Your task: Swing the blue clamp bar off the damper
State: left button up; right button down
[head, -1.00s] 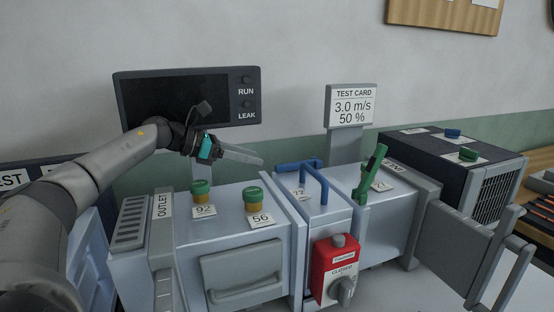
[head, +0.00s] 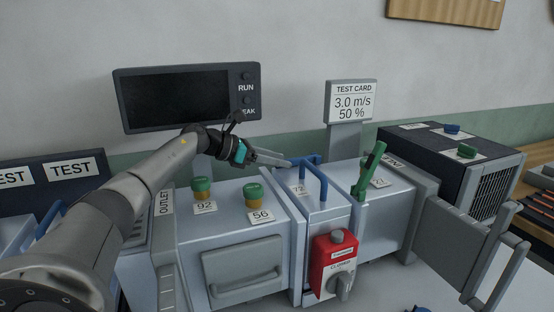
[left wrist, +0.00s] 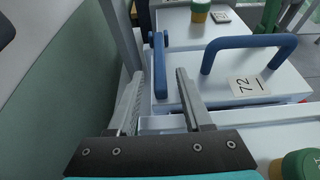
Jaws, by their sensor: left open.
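The blue clamp bar (head: 306,160) lies along the back of the damper's top. In the left wrist view, the clamp bar (left wrist: 159,64) shows between the two fingers, with no clear contact. The damper (head: 310,209) is a pale block labelled 72 with an arched blue handle (head: 322,183), which also shows in the left wrist view (left wrist: 250,43). My left gripper (head: 287,161) is open at the left end of the bar; its fingers also show in the left wrist view (left wrist: 160,77). It hides part of the bar in the head view. My right gripper is out of view.
A green lever (head: 370,170) stands upright right of the damper. A red box with a grey knob (head: 335,262) is on the front. Green-capped plugs (head: 252,196) stand on the left duct. The wall (head: 300,80) and test card (head: 352,103) are behind.

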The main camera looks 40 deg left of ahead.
pick_arm(q)
grip_shut()
dwell(0.4)
dwell(1.0)
